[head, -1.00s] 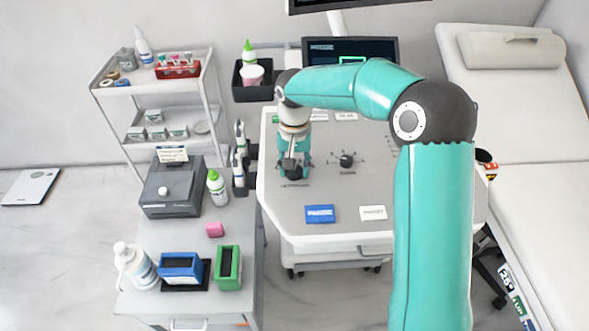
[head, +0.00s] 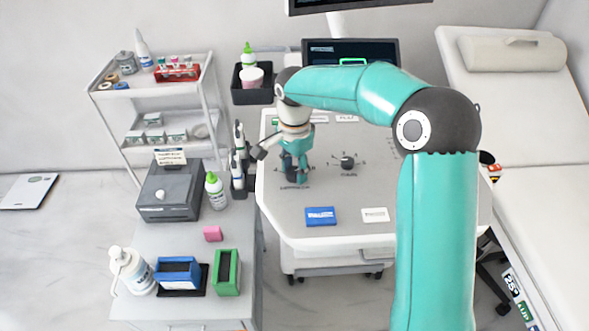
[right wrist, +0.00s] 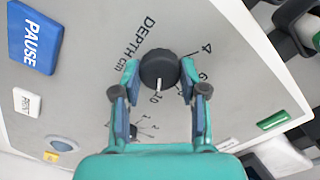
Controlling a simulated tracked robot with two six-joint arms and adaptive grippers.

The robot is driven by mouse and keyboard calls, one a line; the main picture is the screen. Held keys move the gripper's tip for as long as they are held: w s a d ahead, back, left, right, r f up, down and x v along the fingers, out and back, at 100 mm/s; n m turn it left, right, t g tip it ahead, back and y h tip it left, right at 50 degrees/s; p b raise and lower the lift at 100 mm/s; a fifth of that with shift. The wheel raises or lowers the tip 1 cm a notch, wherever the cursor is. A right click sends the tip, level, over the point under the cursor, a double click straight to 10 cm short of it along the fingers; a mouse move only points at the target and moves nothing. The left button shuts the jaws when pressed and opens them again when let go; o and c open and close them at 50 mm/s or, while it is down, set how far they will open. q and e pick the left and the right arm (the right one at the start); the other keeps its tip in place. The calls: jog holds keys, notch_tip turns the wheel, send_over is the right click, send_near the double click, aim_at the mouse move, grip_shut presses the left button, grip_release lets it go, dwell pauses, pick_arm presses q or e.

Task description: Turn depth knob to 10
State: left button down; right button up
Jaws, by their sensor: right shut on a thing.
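The depth knob (right wrist: 158,66) is a dark round knob with a white pointer line, on the grey console panel (right wrist: 95,75). In the right wrist view its pointer aims at the printed 10, or very close to it. The labels "DEPTH cm", 4 and 6 show around it; other marks are hidden behind a finger. My right gripper (right wrist: 159,72) is shut on the knob, with one finger on each side. In the head view my right gripper (head: 293,172) points down at the left of the console and mostly hides the knob. My left gripper is not in view.
A second dark knob (head: 347,161) stands right of the gripper. A blue PAUSE key (head: 320,215) and a white key (head: 375,214) lie toward the console's front. Upright probes (head: 238,165) stand close to the left edge. A monitor (head: 350,52) is behind.

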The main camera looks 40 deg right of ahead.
aim_at(294, 171)
jog(key=shift+w+d+r, duration=0.1)
dwell(0.4)
jog(key=o, duration=1.1)
jog(key=shift+o, duration=0.2)
notch_tip(294, 171, up, 12)
